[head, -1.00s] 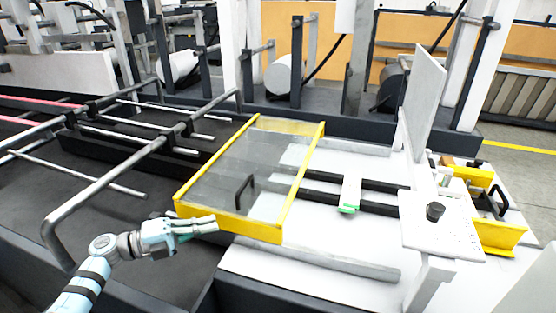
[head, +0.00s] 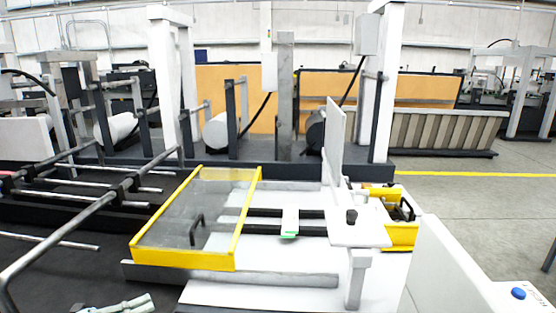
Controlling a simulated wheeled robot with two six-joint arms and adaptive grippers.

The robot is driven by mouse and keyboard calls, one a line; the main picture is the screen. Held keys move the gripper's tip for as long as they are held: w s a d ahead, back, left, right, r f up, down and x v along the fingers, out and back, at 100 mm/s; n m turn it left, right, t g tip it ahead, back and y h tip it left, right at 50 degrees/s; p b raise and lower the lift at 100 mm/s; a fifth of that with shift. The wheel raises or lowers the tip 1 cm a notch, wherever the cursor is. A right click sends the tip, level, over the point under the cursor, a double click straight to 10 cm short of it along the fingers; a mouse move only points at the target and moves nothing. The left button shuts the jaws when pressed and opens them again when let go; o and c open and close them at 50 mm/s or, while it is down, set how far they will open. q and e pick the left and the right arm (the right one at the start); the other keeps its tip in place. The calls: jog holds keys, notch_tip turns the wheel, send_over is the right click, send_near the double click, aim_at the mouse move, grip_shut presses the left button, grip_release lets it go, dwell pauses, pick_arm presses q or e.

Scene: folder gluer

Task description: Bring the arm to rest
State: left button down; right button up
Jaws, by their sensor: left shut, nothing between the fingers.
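My left gripper (head: 128,305) shows at the bottom edge of the head view, cut off by the frame. Its fingers are together with nothing between them. It is in front of and below the yellow-framed clear guard (head: 184,258), apart from it in the picture. The guard lies closed-looking over the machine bed, with a dark handle (head: 196,230) on its panel. My right gripper is not in view.
A metal bent rail (head: 72,223) runs at the left over the dark belt. A white console with a blue button (head: 518,293) is at the lower right. Open floor lies beyond.

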pick_arm(q)
jog(key=a+f+n+t+y, duration=0.1)
jog(key=n+t+y, duration=0.1)
jog(key=n+y, duration=0.3)
jog(key=a+f+n+t+y, duration=0.1)
jog(key=f+n+t+y, duration=0.1)
jog(key=n+y, duration=0.3)
jog(key=f+n+t+y, duration=0.1)
jog(key=n+y, duration=0.3)
jog(key=n, duration=0.4)
jog(key=shift+a+f+n+t+y, duration=0.4)
jog(key=shift+t, duration=0.4)
jog(key=s+d+f+n+g, duration=0.3)
jog(key=s+f+g, duration=0.2)
jog(key=s, duration=0.4)
jog(key=s+d+f+n+g, duration=0.25)
jog(key=s+f+g, duration=0.2)
jog(key=s, duration=0.55)
jog(key=s+d+f+n+g, duration=0.25)
jog(key=s+f+g, duration=0.3)
jog(key=s, duration=0.35)
notch_tip(320, 180, down, 20)
jog(key=s+a+n, duration=0.1)
jog(key=s+a, duration=0.1)
jog(key=s+f+g, duration=0.1)
jog(key=s+f, duration=1)
jog(key=s, duration=0.2)
jog(key=shift+s+a+f+g, duration=0.2)
jog(key=shift+a+f+g, duration=0.15)
jog(key=shift+a, duration=0.1)
